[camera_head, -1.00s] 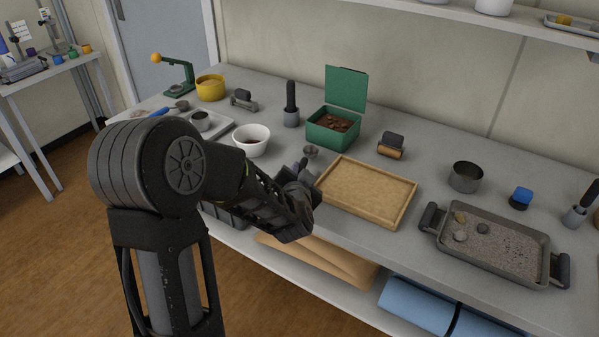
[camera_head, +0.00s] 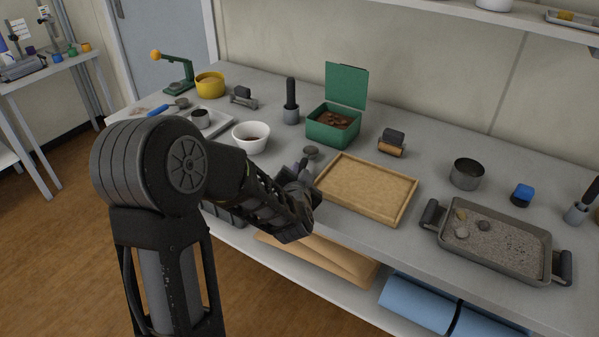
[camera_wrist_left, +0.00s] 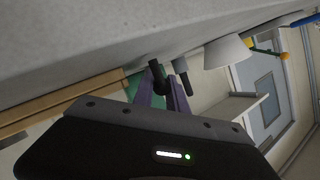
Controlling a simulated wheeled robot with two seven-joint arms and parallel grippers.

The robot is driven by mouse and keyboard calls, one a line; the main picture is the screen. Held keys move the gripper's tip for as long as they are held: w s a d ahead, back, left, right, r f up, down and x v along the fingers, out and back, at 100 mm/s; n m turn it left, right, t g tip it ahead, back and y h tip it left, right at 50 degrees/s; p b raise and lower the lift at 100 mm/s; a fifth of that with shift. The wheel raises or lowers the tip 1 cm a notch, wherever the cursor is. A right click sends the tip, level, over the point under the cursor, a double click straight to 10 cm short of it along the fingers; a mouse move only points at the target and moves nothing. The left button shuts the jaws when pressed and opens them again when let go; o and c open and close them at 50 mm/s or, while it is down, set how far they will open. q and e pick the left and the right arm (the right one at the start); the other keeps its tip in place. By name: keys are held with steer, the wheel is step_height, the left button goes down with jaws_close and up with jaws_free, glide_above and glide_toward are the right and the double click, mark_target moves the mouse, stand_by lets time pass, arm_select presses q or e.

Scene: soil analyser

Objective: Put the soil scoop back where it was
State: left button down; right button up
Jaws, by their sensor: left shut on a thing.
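My left gripper (camera_head: 302,168) is at the front edge of the bench, between the white bowl and the wooden tray. It is shut on the soil scoop (camera_head: 311,153), whose small round grey head shows just beyond the fingertips. The handle is mostly hidden by the gripper. In the left wrist view a dark part of the scoop (camera_wrist_left: 157,74) shows between the purple fingers (camera_wrist_left: 162,94). The scoop head is low over the bench, in front of the green box; I cannot tell whether it touches. My right gripper is not in view.
The open green box (camera_head: 330,130) holds brown soil. The white bowl (camera_head: 251,138) is left of the gripper and the wooden tray (camera_head: 368,188) is right of it. A grey holder with a dark handle (camera_head: 291,105) stands behind. A sand pan (camera_head: 495,245) is far right.

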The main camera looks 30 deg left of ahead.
arm_select(q)
steer(key=shift+f, duration=0.15)
steer(key=c, duration=1.3)
jaws_free()
steer(key=shift+o, duration=0.2)
steer(key=shift+s+d, duration=0.1)
steer(key=v, duration=0.4)
steer(key=shift+s+d+r, duration=0.15)
steer(key=shift+r, duration=0.05)
steer(key=shift+b+v, duration=0.8)
steer(key=shift+v, duration=0.1)
steer(key=shift+s+d+b, duration=0.1)
steer(key=shift+s+b, duration=0.3)
steer(key=shift+s, duration=0.05)
steer(key=shift+s+r, duration=0.15)
steer(key=shift+r, duration=0.05)
